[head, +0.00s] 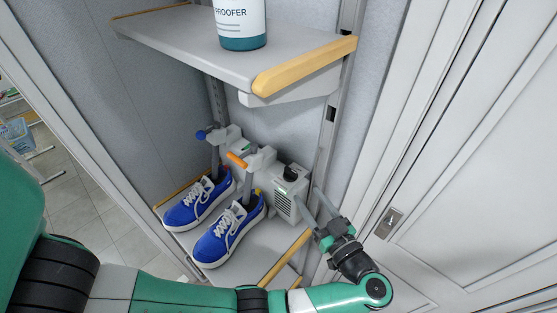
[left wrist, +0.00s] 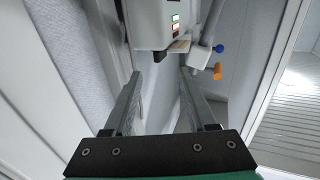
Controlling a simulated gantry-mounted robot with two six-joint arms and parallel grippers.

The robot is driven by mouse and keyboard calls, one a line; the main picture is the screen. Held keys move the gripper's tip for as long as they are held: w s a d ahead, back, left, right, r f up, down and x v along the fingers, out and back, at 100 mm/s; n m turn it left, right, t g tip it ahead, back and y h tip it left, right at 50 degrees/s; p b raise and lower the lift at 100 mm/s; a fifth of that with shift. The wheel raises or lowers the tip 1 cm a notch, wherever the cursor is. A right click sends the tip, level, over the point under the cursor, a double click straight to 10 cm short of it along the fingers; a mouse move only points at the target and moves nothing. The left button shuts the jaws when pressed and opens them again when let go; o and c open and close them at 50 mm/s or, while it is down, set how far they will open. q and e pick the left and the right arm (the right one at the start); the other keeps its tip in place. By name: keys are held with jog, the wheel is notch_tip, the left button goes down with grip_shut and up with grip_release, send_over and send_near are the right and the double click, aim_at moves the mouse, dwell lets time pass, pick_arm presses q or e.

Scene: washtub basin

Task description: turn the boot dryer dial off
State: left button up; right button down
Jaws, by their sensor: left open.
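The boot dryer (head: 287,195) is a light grey box with a vented front, standing on the lower shelf. Its black dial (head: 290,173) sits on top. My left gripper (head: 308,199) is open and empty, just right of the dryer, with its fingers pointing up and left toward it. In the left wrist view the dryer (left wrist: 170,18) shows at the top, beyond the open fingers (left wrist: 161,80). A black part, likely the dial (left wrist: 152,57), shows there at the dryer's edge. I cannot tell its setting. My right gripper is not in view.
Two blue shoes (head: 231,237) sit on the dryer's tubes, left of the box. Blue (head: 201,134) and orange (head: 237,159) knobs stand behind them. An upper shelf (head: 190,45) with a bottle (head: 240,25) hangs above. A white door (head: 470,150) is at right.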

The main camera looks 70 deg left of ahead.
aim_at(294, 177)
pick_arm(q)
jog(key=a, duration=0.7)
jog(key=s+a, duration=0.1)
jog(key=a, duration=0.2)
jog(key=shift+a+p, duration=0.3)
jog(key=shift+p, duration=0.1)
grip_shut()
